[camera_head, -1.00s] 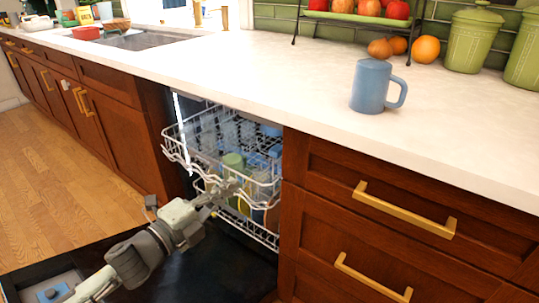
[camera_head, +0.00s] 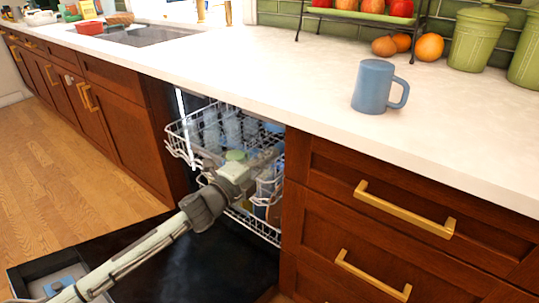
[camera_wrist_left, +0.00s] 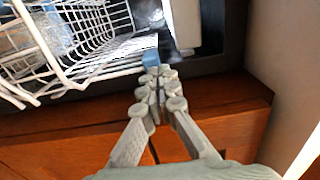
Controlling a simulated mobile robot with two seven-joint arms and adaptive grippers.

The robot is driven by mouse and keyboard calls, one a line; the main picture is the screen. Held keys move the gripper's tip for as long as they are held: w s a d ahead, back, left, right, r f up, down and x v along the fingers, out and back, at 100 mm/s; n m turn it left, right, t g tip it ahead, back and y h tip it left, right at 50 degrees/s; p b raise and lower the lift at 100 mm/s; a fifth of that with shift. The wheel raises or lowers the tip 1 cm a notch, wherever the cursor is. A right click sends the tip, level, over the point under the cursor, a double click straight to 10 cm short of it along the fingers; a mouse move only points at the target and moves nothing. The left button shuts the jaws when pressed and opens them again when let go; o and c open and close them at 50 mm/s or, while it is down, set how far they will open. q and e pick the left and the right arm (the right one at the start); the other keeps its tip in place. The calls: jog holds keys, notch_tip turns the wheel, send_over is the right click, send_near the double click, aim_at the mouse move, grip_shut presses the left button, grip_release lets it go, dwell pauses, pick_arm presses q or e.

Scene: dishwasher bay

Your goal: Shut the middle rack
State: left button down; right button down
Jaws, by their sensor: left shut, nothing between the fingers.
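The white wire rack (camera_head: 180,142), the upper of two that show, sticks out of the open dishwasher with dishes in it. I take it as the middle rack. My left gripper (camera_head: 272,156) is at this rack's right front side, and my arm covers part of its front. In the left wrist view, my left gripper (camera_wrist_left: 154,72) is shut and empty, its tips beside the rack's wire edge (camera_wrist_left: 95,74). A small blue thing shows right at the tips; contact is unclear. My right gripper is in neither view.
A lower rack (camera_head: 258,229) shows below. The dark dishwasher door (camera_head: 200,262) lies folded down under my arm. Wooden drawers (camera_head: 340,215) stand close on the right of the opening. A blue mug (camera_head: 372,86) stands on the white counter (camera_head: 290,70) above.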

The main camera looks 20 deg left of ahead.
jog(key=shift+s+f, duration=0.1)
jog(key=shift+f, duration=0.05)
pick_arm(q)
jog(key=shift+w, duration=0.15)
jog(key=x, duration=0.8)
jog(key=shift+w+d, duration=0.1)
jog(key=shift+w, duration=0.1)
jog(key=shift+w+d, duration=0.1)
jog(key=shift+w, duration=0.25)
jog(key=shift+r, duration=0.1)
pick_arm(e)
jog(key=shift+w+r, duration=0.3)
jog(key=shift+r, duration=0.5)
pick_arm(q)
jog(key=shift+r, duration=0.1)
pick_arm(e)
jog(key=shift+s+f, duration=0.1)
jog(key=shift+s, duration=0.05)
